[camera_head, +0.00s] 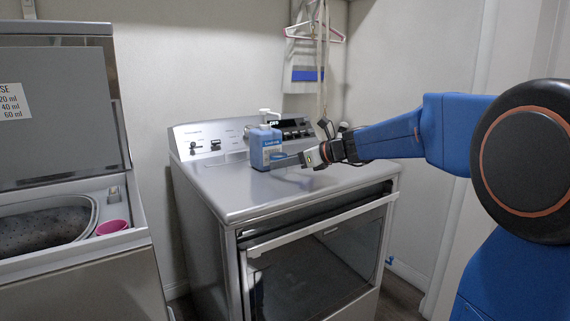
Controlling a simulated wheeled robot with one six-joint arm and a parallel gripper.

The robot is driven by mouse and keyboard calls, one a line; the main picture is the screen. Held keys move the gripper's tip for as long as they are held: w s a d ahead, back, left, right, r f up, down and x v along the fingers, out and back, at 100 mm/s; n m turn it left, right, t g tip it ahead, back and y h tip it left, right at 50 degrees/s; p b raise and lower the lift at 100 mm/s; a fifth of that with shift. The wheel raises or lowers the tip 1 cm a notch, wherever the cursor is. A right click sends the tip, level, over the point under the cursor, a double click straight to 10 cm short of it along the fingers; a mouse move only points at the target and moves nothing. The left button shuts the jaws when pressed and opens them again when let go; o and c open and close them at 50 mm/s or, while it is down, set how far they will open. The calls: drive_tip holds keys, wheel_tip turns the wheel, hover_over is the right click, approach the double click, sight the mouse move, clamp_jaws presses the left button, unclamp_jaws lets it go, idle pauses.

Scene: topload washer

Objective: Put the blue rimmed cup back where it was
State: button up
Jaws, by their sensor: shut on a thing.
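The blue rimmed cup (289,181) is small and pale and shows just below my gripper's fingers, at the top of the dryer (240,203). My gripper (285,162) reaches in from the right, with its fingers pointing left, and is shut on the cup. The fingers partly hide the cup. I cannot tell whether its base touches the dryer top. A blue detergent bottle (261,145) with a white pump stands upright right behind and left of the fingertips.
The dryer's control panel (205,138) rises at the back. Its front and left top are clear. At left, a topload washer (70,270) stands open, with a pink cup (112,227) at its rim. Hangers (315,33) and a strap hang on the back wall.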

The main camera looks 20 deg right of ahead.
drive_tip(key=shift+f, duration=0.35)
drive_tip(key=o, duration=1)
drive_tip(key=shift+o, duration=0.2)
drive_tip(key=shift+r, duration=0.15)
drive_tip(key=shift+s+d+r, duration=0.1)
drive_tip(key=shift+s+r, duration=0.05)
drive_tip(key=v, duration=1.1)
drive_tip(key=shift+s+d+r, duration=0.15)
drive_tip(key=shift+s, duration=0.15)
